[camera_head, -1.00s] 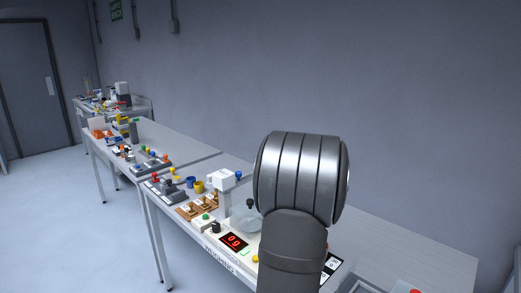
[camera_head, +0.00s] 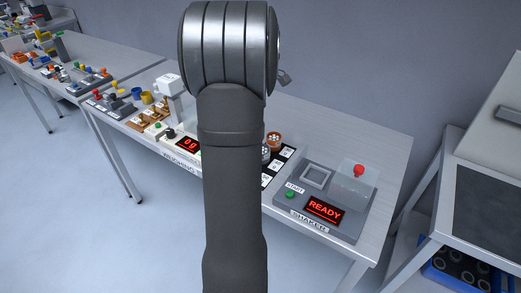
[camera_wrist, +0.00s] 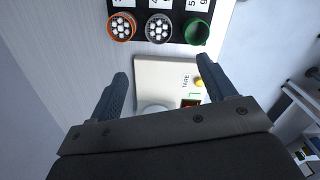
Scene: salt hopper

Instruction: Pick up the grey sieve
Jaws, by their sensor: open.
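The grey sieve (camera_wrist: 158,28) is a round cup with white holes in its face. It sits on a black numbered strip at the top of the wrist view, between an orange sieve (camera_wrist: 121,27) and a green cup (camera_wrist: 196,32). In the head view the grey sieve (camera_head: 266,153) shows just right of my arm, partly hidden by it. My gripper (camera_wrist: 163,78) is open and empty, its fingers apart over the edge of the white weighing unit. The grey sieve lies beyond the fingertips and is not between them.
The weighing unit (camera_wrist: 150,72) with a yellow button is below the fingers. A grey shaker (camera_head: 335,185) with a red knob and a READY display stands right of the strip. The bench (camera_head: 385,150) is bare behind it. Another bench (camera_head: 495,200) stands at the right.

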